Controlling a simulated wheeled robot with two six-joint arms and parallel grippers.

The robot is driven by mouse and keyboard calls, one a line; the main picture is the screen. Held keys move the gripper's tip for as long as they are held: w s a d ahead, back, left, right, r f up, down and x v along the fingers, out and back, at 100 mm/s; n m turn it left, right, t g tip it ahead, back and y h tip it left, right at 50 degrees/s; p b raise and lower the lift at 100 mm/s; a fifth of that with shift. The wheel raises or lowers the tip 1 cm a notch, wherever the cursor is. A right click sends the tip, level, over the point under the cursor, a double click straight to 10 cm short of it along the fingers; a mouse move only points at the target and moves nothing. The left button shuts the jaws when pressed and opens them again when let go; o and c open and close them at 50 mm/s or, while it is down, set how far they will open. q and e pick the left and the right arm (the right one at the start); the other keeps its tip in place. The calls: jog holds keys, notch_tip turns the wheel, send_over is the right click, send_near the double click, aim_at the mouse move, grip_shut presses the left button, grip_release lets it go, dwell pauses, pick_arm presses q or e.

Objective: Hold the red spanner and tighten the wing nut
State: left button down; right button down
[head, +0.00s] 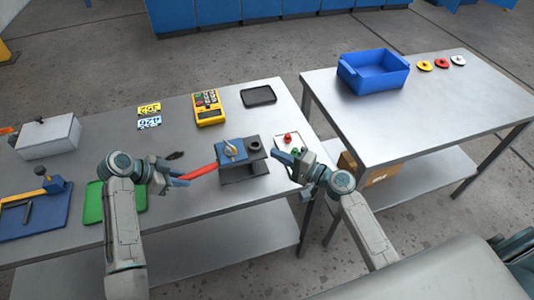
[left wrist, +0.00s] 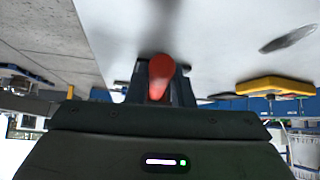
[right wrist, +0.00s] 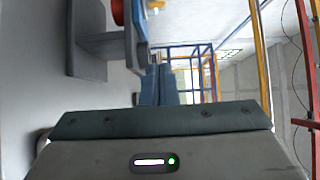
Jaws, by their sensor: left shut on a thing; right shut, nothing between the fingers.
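The red spanner (head: 203,170) reaches from my left gripper (head: 172,176) to the grey valve fixture (head: 245,171). My left gripper is shut on its handle; the rounded red end also shows between the fingers in the left wrist view (left wrist: 160,74). The blue wing nut (head: 231,150) sits on top of the fixture's left part. My right gripper (head: 280,154) is shut and empty, just right of the fixture and apart from the wing nut. In the right wrist view, a blue part (right wrist: 141,30), probably the wing nut, shows beyond the fingers beside the fixture (right wrist: 88,40).
A yellow meter (head: 208,108), a black tray (head: 258,96) and number cards (head: 149,115) lie behind the fixture. A green tray (head: 94,198) is left. A white tray (head: 284,146) with coloured knobs lies by my right gripper. A blue bin (head: 373,72) stands on the right table.

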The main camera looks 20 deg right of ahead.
aim_at(245, 156)
jog(key=x, duration=0.9)
jog(key=shift+r, duration=0.1)
jog(key=shift+s+a, duration=0.35)
jog(key=shift+a, duration=0.25)
jog(key=shift+s+a, duration=0.4)
jog(key=shift+a, duration=0.15)
jog(key=shift+s+a, duration=0.25)
jog(key=shift+a, duration=0.3)
